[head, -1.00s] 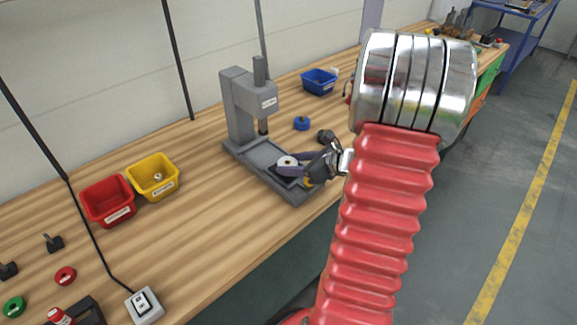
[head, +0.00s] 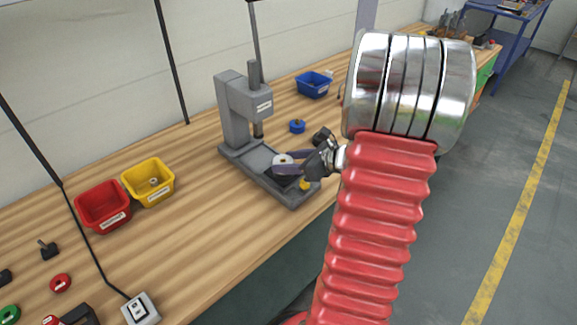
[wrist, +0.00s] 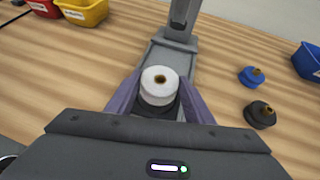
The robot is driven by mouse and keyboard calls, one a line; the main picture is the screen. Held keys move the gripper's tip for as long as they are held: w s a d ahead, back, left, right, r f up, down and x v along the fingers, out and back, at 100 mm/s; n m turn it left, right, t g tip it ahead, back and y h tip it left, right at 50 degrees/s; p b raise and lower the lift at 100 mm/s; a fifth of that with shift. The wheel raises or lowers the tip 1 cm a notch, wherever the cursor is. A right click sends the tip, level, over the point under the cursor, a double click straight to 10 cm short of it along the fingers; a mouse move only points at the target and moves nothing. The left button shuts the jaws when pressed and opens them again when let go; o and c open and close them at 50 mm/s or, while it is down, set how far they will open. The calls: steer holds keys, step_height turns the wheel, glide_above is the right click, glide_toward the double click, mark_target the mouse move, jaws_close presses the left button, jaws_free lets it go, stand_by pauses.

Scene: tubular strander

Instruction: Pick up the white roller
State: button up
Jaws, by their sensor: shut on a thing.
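The white roller (wrist: 158,85) is a short white cylinder with a brass-coloured centre, upright between my fingers in the wrist view. Its lower part sits at a dark round piece on the base of the grey press (wrist: 170,50). My gripper (wrist: 146,98) has its two purple fingers shut on the roller, one on each side. In the head view my gripper (head: 285,163) is at the front of the press base, and the roller (head: 283,159) shows as a small white disc between the fingers. Whether it is lifted off the dark piece is hard to tell.
A blue roller (wrist: 252,76) and a black roller (wrist: 260,115) stand on the bench to the right of the press. Red (head: 103,205), yellow (head: 148,182) and blue (head: 314,85) bins stand on the bench. The wood between the yellow bin and the press is clear.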

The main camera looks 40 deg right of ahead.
step_height(320, 180, up, 8)
steer(key=shift+r, duration=0.1)
stand_by(0.8)
